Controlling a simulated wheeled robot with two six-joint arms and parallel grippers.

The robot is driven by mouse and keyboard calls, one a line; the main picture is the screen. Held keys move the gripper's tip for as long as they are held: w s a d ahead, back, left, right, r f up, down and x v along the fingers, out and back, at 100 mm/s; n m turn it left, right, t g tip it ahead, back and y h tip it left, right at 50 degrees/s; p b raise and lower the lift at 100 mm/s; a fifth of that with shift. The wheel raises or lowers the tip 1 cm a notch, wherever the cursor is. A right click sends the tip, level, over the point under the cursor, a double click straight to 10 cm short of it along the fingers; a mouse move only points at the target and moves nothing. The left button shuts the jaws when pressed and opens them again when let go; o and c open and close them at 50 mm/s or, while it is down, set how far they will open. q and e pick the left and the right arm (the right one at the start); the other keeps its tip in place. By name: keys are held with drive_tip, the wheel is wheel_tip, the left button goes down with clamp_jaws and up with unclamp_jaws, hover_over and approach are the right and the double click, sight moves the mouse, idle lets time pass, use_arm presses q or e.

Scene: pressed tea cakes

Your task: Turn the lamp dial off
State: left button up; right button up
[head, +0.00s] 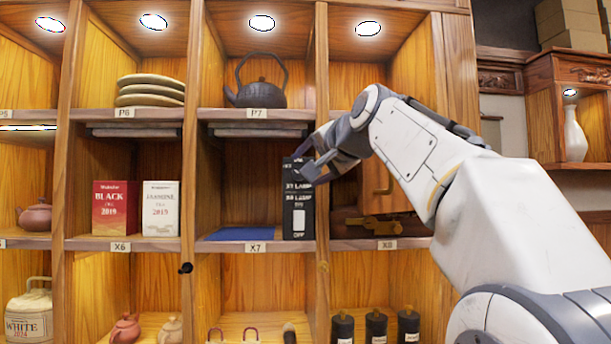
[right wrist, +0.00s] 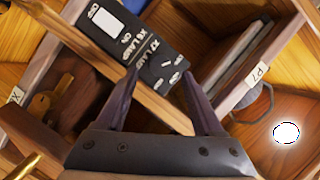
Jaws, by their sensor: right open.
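A black switch panel (head: 299,217) stands upright at the right side of compartment X7, with white lamp labels and a white rectangular switch. My right gripper (head: 308,168) is in front of the panel's upper part and hides some of it. In the right wrist view the panel (right wrist: 118,45) appears tilted, with lamp labels and several small markings near its lower end. My right gripper (right wrist: 160,76) is open there, its fingertips on either side of that marked end. I cannot clearly make out the dial or its setting. My left gripper is not in view.
A blue flat item (head: 240,234) lies in X7, and a dark kettle (head: 257,84) stands above in P7. A brass-coloured object (head: 372,223) lies in the compartment to the right. Tea boxes (head: 116,208) stand in X6.

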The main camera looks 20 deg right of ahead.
drive_tip(key=b+v, duration=0.2)
drive_tip(key=v, duration=0.5)
drive_tip(key=shift+s, duration=0.4)
drive_tip(key=a+f+n+g+y+b, duration=0.1)
drive_tip(key=a+f+n+g+b, duration=0.15)
drive_tip(key=a+f, duration=0.65)
drive_tip(key=s+a+f+n+g+y+b, duration=0.1)
drive_tip(key=a+f+n+g, duration=0.15)
drive_tip(key=f, duration=1.25)
drive_tip(key=a+f+n+g+y+b, duration=0.1)
drive_tip(key=a+f+n+g+b, duration=0.15)
drive_tip(key=a+f, duration=0.6)
drive_tip(key=s+a+f+n+g+b, duration=0.1)
drive_tip(key=s+f+n, duration=0.15)
drive_tip(key=f, duration=0.35)
drive_tip(key=s+f+n+g+b, duration=0.1)
drive_tip(key=s+f+g, duration=0.1)
drive_tip(key=s+f, duration=0.35)
drive_tip(key=s+a+f+n+g, duration=0.1)
drive_tip(key=s+f, duration=0.1)
drive_tip(key=f, duration=0.5)
drive_tip(key=s+d+f+n+g+h+b, duration=0.1)
drive_tip(key=s+f+n+g, duration=0.1)
drive_tip(key=s+f, duration=0.5)
drive_tip(key=s+d+f+n+g+h+b, duration=0.1)
drive_tip(key=s+f+n, duration=0.3)
drive_tip(key=s+f, duration=0.4)
drive_tip(key=shift+d+f+g+h+b, duration=0.35)
drive_tip(key=shift+f+g+h+b, duration=0.05)
drive_tip(key=shift+f+g+b, duration=0.1)
